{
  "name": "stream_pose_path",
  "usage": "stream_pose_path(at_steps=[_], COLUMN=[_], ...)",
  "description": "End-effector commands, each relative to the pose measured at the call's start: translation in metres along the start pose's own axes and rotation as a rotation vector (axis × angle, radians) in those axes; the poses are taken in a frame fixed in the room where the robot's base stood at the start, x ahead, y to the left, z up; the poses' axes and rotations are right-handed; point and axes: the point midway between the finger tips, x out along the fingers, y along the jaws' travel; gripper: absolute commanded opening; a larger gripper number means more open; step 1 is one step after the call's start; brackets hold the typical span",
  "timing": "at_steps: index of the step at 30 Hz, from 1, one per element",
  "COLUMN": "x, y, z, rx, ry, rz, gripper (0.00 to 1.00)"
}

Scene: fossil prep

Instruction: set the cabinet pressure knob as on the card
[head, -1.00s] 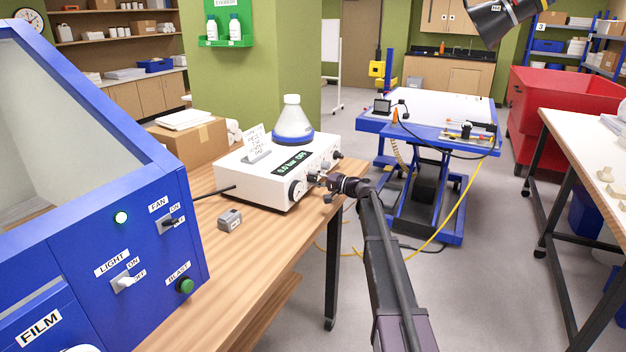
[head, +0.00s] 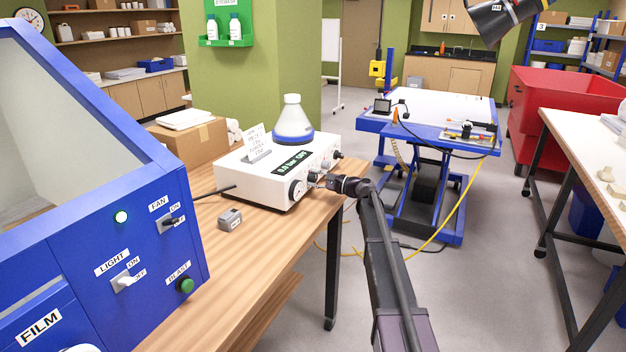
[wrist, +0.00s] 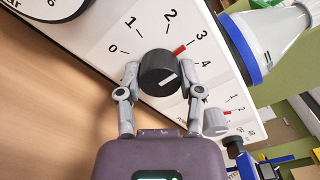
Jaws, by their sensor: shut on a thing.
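The white control box (head: 250,182) stands on the wooden bench, its display (head: 292,162) seeming to read 0.0 bar OFF. A white card (head: 255,138) stands on top; its writing is too small to read. In the wrist view, the black knob (wrist: 158,74) sits on a dial numbered 0 to 4. A white line crosses the knob's face. My gripper (wrist: 161,78) is shut on the knob, one finger each side; it also shows at the box's front in the head view (head: 316,180).
A flask with a blue base ring (head: 292,122) stands on the box. A grey knob (wrist: 215,120) is close to my right finger in the wrist view. A small grey block (head: 230,220) and the blue cabinet (head: 95,265) are to the left.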

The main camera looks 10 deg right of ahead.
Motion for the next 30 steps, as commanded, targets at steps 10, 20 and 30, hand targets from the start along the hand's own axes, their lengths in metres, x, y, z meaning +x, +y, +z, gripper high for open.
stream_pose_path(at_steps=[10, 20, 30], x=[-0.0004, -0.0006, -0.0005], y=[-0.0014, -0.0018, -0.0008], z=[-0.0013, -0.0016, -0.0007], rx=[0.053, 0.052, 0.051], ry=[0.003, 0.003, 0.002], rz=[-0.004, -0.005, -0.002], gripper=[0.01, 0.69, 0.83])
